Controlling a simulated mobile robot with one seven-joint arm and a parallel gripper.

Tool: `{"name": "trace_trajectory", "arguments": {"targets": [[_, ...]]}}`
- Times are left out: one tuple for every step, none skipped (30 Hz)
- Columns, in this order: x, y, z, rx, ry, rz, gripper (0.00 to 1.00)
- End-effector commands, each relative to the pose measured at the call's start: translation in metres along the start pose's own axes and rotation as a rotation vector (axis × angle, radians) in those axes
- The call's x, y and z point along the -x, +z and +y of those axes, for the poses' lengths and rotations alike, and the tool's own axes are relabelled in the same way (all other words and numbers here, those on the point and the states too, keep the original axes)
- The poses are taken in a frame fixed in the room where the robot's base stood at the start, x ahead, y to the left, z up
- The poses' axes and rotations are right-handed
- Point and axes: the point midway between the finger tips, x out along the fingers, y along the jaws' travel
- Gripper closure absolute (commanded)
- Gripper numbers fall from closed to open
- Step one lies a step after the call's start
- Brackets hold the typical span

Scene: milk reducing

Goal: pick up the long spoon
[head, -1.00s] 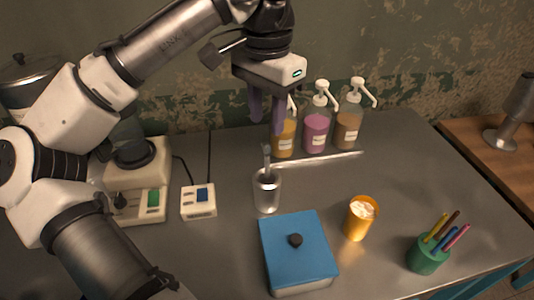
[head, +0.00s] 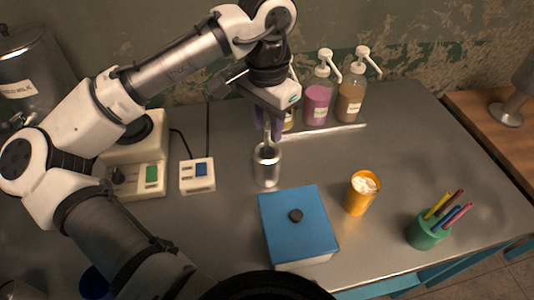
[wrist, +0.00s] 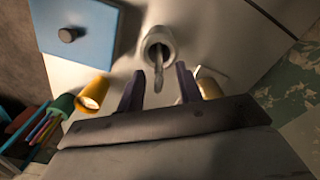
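The long spoon (head: 267,129) stands upright in a metal cup (head: 267,166) on the grey table, its handle sticking out of the top. My gripper (head: 266,128) is just above the cup, with its fingers around the handle's height. In the wrist view the gripper (wrist: 158,84) is open, with a clear gap between its two dark fingers. The spoon (wrist: 158,75) points from the cup (wrist: 158,45) toward that gap, and no finger visibly touches it.
A blue-lidded box (head: 298,225) stands in front of the cup. An orange cup (head: 362,192) and a green pen holder (head: 428,230) are to the right. Pump bottles (head: 317,100) stand behind on the right. A switch box (head: 197,176) is left of the cup.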

Motion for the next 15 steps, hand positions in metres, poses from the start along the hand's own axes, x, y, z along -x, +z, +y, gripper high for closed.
{"name": "trace_trajectory", "arguments": {"targets": [[-0.006, 0.002, 0.001, 0.001, 0.001, -0.002, 0.65], [-0.011, 0.003, 0.002, 0.0, 0.001, -0.004, 0.65], [-0.018, 0.002, 0.002, 0.001, 0.001, -0.002, 0.65], [-0.022, 0.002, 0.001, 0.001, 0.001, -0.002, 0.65], [-0.025, 0.002, 0.001, 0.001, 0.001, -0.002, 0.65], [-0.029, 0.002, 0.002, 0.0, 0.002, -0.001, 0.65], [-0.032, 0.002, 0.002, 0.0, 0.002, -0.001, 0.65], [-0.033, 0.002, 0.002, 0.0, 0.001, -0.001, 0.65], [-0.034, 0.001, 0.002, -0.001, 0.0, 0.0, 0.65], [-0.035, 0.001, 0.002, -0.001, 0.0, 0.0, 0.65], [-0.035, 0.001, 0.002, -0.001, 0.0, 0.0, 0.65], [-0.035, 0.001, 0.002, -0.001, 0.0, 0.0, 0.65], [-0.035, 0.001, 0.002, -0.001, 0.0, 0.0, 0.65], [-0.035, 0.001, 0.002, -0.001, 0.0, 0.0, 0.65], [-0.035, 0.001, 0.002, -0.001, 0.0, 0.0, 0.65]]}}
